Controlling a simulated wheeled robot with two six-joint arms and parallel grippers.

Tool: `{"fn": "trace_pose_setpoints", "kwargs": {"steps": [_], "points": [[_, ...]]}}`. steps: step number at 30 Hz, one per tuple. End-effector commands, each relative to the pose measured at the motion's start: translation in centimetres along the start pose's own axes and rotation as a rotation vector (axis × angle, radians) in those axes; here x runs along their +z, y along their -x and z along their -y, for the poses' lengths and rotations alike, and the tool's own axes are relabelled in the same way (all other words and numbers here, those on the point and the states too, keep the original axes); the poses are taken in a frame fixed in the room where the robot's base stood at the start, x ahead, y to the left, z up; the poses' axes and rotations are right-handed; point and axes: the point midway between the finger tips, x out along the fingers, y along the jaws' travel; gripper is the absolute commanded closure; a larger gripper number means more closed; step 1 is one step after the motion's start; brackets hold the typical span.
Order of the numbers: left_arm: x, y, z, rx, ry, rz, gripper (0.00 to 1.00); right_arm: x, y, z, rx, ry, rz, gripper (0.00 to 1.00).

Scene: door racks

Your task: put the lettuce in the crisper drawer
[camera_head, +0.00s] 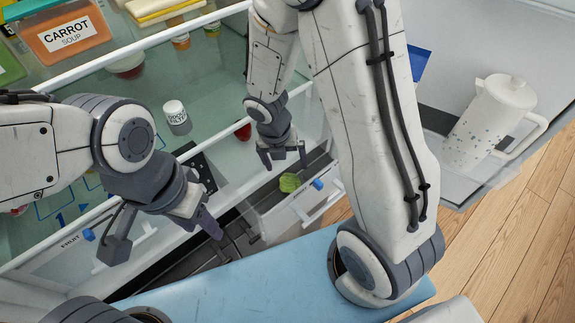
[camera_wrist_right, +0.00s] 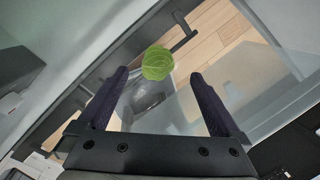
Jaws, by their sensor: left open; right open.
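The green, leafy round lettuce (camera_head: 290,183) appears within the outline of the pulled-out clear drawer (camera_head: 268,222) at the fridge's lower right. Whether it rests on the drawer's floor is unclear. My right gripper (camera_head: 283,155) is open and empty, just behind and above the lettuce in the head view. In the right wrist view the lettuce (camera_wrist_right: 157,63) lies beyond the open fingers, apart from them. My left gripper (camera_head: 163,238) is open and empty, to the left, in front of the drawer marked FRUIT (camera_head: 70,241).
A glass shelf holds a white labelled jar (camera_head: 175,112) and red items. An orange carrot soup box (camera_head: 66,35) stands upper left. A white speckled pitcher (camera_head: 488,122) is in the door rack at right. Wooden floor is clear at lower right.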

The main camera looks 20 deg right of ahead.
Motion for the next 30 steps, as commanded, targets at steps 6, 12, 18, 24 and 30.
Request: {"fn": "trace_pose_setpoints", "kwargs": {"steps": [6,12,18,24,30], "points": [[-0.1,1.5,-0.1,0.000,0.001,0.000,0.50,0.1,5.1,-0.1,0.004,0.001,0.005,0.00],[-0.1,1.7,-0.1,0.000,0.001,0.000,0.50,0.1,7.4,0.0,0.001,0.001,0.002,0.00],[-0.1,1.8,-0.1,0.000,0.001,0.000,0.50,-1.0,9.1,-0.5,0.016,-0.131,0.002,0.00],[-0.1,1.7,-0.1,0.000,0.001,0.000,0.50,-5.1,12.8,-1.6,0.066,-0.646,-0.028,0.00],[-0.1,1.7,-0.1,0.000,0.001,0.000,0.50,-10.4,16.2,-2.0,0.097,-1.247,-0.121,0.00]]}}
